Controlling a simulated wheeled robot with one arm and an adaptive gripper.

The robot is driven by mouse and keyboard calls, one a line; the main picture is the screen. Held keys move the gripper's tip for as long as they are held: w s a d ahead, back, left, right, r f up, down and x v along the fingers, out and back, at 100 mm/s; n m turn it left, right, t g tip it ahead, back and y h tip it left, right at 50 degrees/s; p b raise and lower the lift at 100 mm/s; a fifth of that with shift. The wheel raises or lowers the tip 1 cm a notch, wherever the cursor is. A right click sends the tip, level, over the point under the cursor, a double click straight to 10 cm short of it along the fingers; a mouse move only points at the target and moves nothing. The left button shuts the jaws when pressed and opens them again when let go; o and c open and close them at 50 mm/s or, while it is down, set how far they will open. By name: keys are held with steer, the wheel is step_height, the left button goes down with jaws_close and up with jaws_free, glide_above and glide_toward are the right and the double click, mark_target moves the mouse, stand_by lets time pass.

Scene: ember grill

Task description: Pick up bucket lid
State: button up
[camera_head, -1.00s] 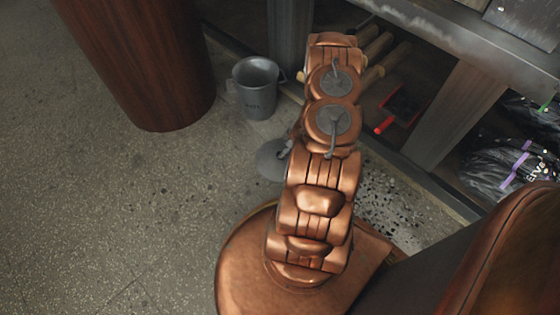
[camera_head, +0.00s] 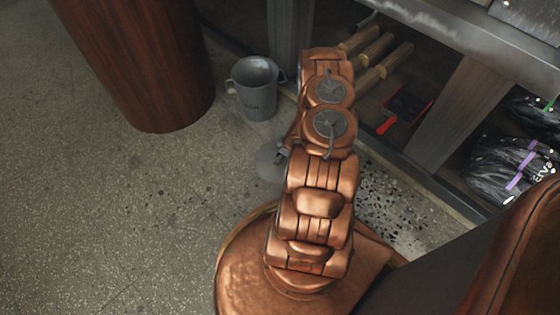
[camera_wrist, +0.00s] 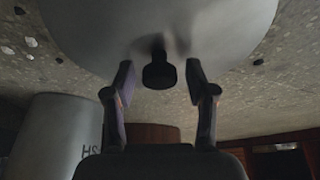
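The grey bucket lid (camera_head: 268,164) lies on the floor in the head view, partly hidden behind my arm. In the wrist view the lid (camera_wrist: 90,30) fills the top, with its dark knob (camera_wrist: 158,70) pointing toward my gripper. My gripper (camera_wrist: 161,80) is open, with one finger on each side of the knob and a visible gap on both sides. In the head view my gripper is mostly hidden by my arm. The grey metal bucket (camera_head: 257,92) stands upright on the floor behind the lid; its side (camera_wrist: 55,135) also shows at the left of the wrist view.
A dark red-brown wooden cylinder (camera_head: 140,70) stands at the upper left. A metal-legged table with a low shelf is at the right, holding logs (camera_head: 385,65), a red-handled tool (camera_head: 395,112) and black bags (camera_head: 510,160). The floor at left is clear.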

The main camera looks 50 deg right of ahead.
jaws_close()
steer(key=shift+r, duration=0.1)
stand_by(0.4)
